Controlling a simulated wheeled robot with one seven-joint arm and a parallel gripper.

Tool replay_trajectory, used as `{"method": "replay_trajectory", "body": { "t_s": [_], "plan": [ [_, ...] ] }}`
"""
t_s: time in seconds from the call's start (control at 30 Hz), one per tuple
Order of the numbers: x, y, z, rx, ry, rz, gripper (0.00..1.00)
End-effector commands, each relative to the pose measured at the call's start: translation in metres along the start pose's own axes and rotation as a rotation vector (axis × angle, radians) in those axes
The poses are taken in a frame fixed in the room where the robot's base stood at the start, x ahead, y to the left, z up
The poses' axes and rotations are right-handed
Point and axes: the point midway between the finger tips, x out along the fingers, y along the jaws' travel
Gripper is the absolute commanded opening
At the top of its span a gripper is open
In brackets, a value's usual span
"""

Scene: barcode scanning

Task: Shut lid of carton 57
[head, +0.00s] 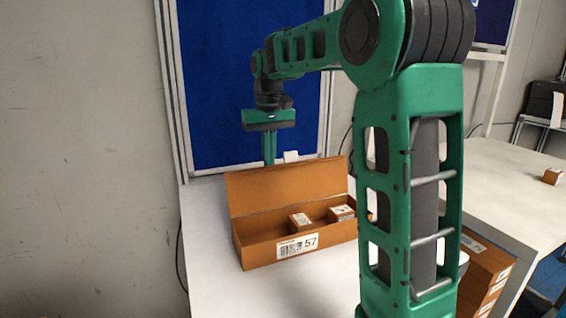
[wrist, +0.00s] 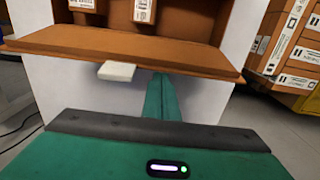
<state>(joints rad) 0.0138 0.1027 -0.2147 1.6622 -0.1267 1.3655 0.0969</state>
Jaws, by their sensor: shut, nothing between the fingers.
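Carton 57 (head: 260,252) is an orange-brown open box on the white table, with a barcode label reading 57 on its front. Its lid (head: 285,187) stands up along the back edge, so the carton is open. Two small labelled boxes (head: 300,219) (head: 341,212) sit inside it. My gripper (head: 269,162) is shut and empty, pointing down behind the raised lid. In the wrist view my gripper fingers (wrist: 160,97) are together just beside the lid (wrist: 120,48); I cannot tell whether they touch it.
Stacked brown cartons (head: 487,265) stand right of the table (head: 215,293). A second white table (head: 510,185) at right carries a small box (head: 552,176). A blue panel (head: 250,80) rises behind my gripper.

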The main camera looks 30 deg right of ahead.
Motion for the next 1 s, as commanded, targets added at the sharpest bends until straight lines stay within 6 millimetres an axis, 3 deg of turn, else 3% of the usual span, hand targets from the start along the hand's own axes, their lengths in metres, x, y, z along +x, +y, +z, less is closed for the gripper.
{"method": "replay_trajectory", "body": {
  "t_s": [0.3, 1.0],
  "plan": [
    [0.020, 0.000, 0.000, 0.000, 0.000, 0.000, 0.00],
    [0.020, 0.000, 0.036, 0.000, 0.000, 0.000, 0.00]
  ]
}}
